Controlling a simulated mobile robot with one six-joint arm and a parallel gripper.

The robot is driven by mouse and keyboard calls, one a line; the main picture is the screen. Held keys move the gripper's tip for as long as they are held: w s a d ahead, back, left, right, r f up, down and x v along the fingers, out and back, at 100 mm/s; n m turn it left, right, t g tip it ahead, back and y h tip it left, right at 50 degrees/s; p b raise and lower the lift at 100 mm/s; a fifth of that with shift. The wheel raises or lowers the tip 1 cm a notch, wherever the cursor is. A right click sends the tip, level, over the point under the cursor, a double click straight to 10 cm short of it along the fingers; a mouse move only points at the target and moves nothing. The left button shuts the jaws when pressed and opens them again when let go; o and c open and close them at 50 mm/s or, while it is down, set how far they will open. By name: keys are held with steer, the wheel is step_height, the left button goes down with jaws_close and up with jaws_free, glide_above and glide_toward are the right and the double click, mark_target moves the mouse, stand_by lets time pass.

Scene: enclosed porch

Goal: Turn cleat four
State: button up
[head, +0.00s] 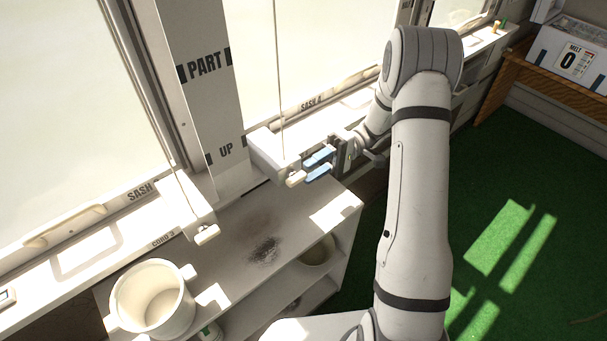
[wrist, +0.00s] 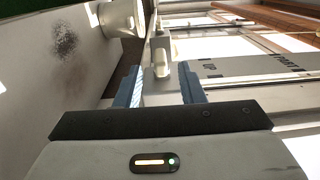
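Cleat four (head: 296,179) is a small pale toggle on the white block (head: 268,150) below the sash 4 cord. My gripper (head: 306,170) is just right of it, its two blue fingers parted, pointing left toward the cleat. In the wrist view, the fingers of my gripper (wrist: 160,70) stand apart, with a pale block partly visible between them. A pale toggle shows between or just beyond the tips; I cannot tell its depth or whether the fingers touch it. Nothing is visibly gripped.
A similar toggle (head: 207,235) sits on the cord 3 block to the left. A white pot (head: 152,298) stands on the shelf unit (head: 225,262), whose top has a dark stain. A post (head: 203,90) reads PART UP.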

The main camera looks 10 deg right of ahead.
steer(key=v, duration=0.4)
steer(key=shift+w+d, duration=0.1)
steer(key=shift+d, duration=0.1)
steer(key=shift+f, duration=0.1)
